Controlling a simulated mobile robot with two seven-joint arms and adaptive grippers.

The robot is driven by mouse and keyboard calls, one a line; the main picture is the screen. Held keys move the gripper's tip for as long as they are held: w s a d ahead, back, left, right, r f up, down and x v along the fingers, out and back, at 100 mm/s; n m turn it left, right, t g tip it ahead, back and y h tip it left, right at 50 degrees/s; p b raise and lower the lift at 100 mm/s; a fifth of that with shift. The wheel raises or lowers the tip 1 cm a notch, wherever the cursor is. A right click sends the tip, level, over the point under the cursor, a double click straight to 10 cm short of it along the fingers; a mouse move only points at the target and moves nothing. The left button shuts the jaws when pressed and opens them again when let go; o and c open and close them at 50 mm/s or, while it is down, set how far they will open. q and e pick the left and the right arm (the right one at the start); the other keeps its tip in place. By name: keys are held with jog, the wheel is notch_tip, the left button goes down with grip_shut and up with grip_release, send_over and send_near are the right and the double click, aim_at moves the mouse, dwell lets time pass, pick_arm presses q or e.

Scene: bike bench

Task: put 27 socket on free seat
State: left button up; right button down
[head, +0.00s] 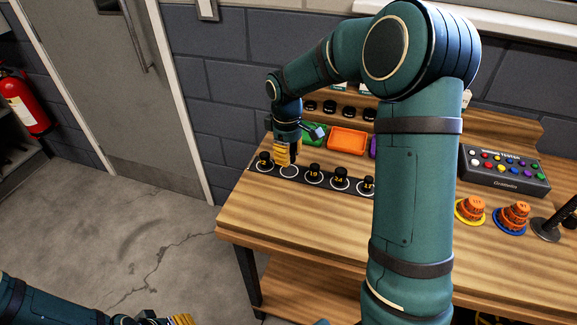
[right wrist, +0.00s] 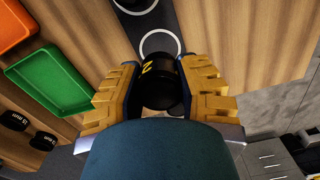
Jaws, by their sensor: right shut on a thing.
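My right gripper (head: 284,161) points down over the dark socket strip on the bench. In the right wrist view its yellow fingers (right wrist: 163,92) are shut on a black socket (right wrist: 160,94) with a partly visible yellow figure; the full number is not readable. A bare white seat ring (right wrist: 160,44) lies just beyond the held socket. In the head view this white ring (head: 289,171) shows under the fingertips, between a socket on the left (head: 264,160) and the 19 socket (head: 313,171). I cannot tell whether the held socket touches the strip. My left gripper (head: 178,320) is at the bottom edge, partly cut off.
The 24 socket (head: 340,177) and 17 socket (head: 367,185) stand farther right. Behind are a green tray (right wrist: 48,79) and an orange tray (head: 347,139). Right of my arm are a tester box (head: 505,172) and orange pieces (head: 470,208). Open floor lies left.

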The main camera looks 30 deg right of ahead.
aim_at(289, 170)
jog(key=shift+f+b, duration=0.4)
jog(key=shift+f, duration=1.55)
jog(key=shift+f, duration=0.1)
jog(key=c, duration=0.7)
grip_release()
jog(key=r+p, duration=0.1)
jog(key=r, duration=0.5)
jog(key=r+p, duration=0.2)
jog(key=r, duration=0.4)
jog(key=shift+w+a+r, duration=0.15)
jog(key=shift+w, duration=0.05)
jog(key=shift+s, duration=0.1)
